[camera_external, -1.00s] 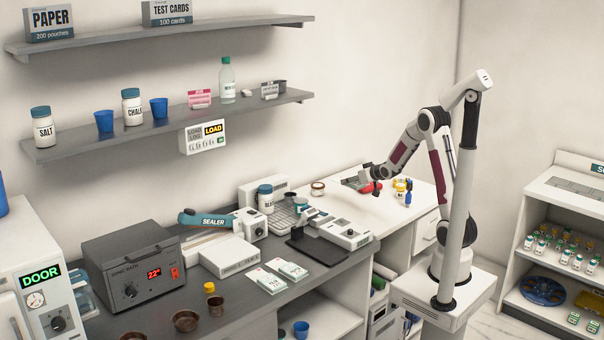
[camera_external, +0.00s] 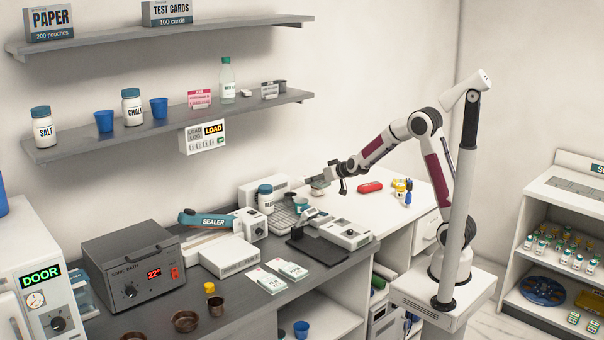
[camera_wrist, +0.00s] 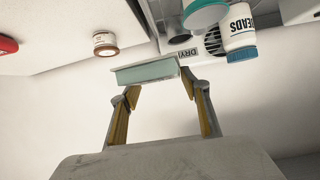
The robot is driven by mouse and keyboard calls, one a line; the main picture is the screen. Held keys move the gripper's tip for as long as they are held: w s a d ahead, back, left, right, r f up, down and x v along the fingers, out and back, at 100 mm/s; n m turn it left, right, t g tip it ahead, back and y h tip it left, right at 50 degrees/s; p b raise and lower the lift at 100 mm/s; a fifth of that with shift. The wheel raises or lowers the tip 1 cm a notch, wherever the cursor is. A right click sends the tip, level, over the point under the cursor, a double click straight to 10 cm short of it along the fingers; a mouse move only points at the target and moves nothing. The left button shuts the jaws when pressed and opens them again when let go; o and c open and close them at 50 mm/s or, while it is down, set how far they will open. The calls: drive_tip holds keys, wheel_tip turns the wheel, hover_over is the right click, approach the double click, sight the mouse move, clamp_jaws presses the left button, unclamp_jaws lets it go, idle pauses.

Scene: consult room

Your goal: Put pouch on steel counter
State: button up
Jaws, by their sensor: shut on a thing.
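My gripper (camera_external: 326,178) is shut on a flat, pale teal and white piece, which looks like the pouch (camera_wrist: 146,73). In the wrist view the piece lies across both fingertips (camera_wrist: 160,92). In the external view my gripper is raised above the left part of the white desk, and the held piece is too small to make out clearly. The grey steel counter (camera_external: 232,307) runs along the wall at the lower left, to the left of my gripper. Its front part has some bare surface.
On the counter stand a sonic bath (camera_external: 134,270), a sealer (camera_external: 210,221), white packets (camera_external: 266,281) and brown bowls (camera_external: 186,320). A beads jar (camera_external: 265,200) stands close to the left of my gripper. A red object (camera_external: 369,187) lies on the white desk (camera_external: 385,215).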

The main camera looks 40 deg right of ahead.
drive_tip(key=w+a+r, duration=0.2)
drive_tip(key=a+r, duration=0.1)
drive_tip(key=a, duration=0.8)
drive_tip(key=w+a+r, duration=0.3)
drive_tip(key=a, duration=0.7)
drive_tip(key=s+a+f, duration=0.1)
drive_tip(key=s+a, duration=0.1)
drive_tip(key=a, duration=0.5)
drive_tip(key=s+a, duration=0.3)
drive_tip(key=a, duration=0.3)
drive_tip(key=s+a+f, duration=0.4)
drive_tip(key=s+a, duration=0.8)
drive_tip(key=s+a+f, duration=0.5)
drive_tip(key=s+a, duration=0.6)
drive_tip(key=s, duration=0.2)
drive_tip(key=shift+a+f, duration=0.2)
drive_tip(key=shift+a, duration=0.2)
drive_tip(key=shift+f, duration=3.15)
